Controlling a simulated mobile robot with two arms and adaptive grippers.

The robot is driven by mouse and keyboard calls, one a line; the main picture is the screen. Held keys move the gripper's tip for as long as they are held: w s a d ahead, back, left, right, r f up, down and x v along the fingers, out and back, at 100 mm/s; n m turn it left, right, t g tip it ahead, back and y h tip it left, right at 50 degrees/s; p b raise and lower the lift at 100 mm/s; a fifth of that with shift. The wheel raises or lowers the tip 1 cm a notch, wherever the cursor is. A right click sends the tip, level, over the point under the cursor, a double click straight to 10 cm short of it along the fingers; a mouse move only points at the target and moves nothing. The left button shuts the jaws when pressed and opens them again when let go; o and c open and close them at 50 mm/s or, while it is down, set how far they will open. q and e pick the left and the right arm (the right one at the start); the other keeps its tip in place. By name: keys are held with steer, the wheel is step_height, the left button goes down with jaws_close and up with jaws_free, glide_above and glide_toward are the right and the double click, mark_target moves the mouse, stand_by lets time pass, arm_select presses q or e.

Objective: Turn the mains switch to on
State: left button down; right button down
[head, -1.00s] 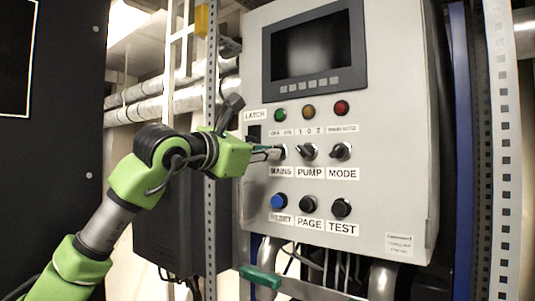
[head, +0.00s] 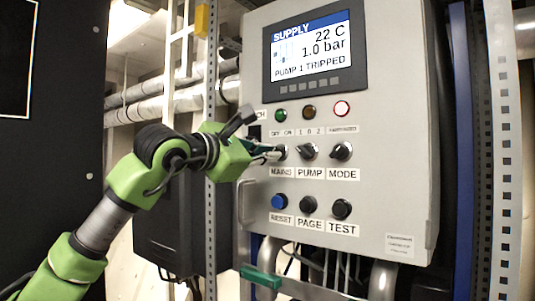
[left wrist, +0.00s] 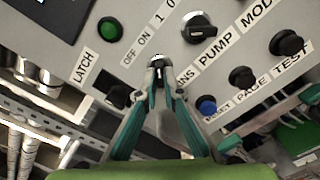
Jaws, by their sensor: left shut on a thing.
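The mains switch (head: 281,152) is on the grey control panel (head: 390,130), above the MAINS label (head: 281,172). My left gripper (head: 272,152) is shut on its knob and hides most of it. In the left wrist view the fingertips (left wrist: 160,64) close around the mains switch just below the OFF ON label (left wrist: 138,50). The exact knob angle is hard to read. My right gripper is not in view.
The pump switch (head: 308,151) and mode switch (head: 341,151) sit right of the mains switch. Below are the blue reset button (head: 279,201) and the black page (head: 308,204) and test (head: 342,209) buttons. A perforated post (head: 210,220) stands left of the panel.

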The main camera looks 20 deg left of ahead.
arm_select(q)
steer(key=c, duration=2.2)
jaws_free()
steer(key=v, duration=0.7)
steer(key=shift+s+a, duration=0.1)
steer(key=shift+s, duration=0.15)
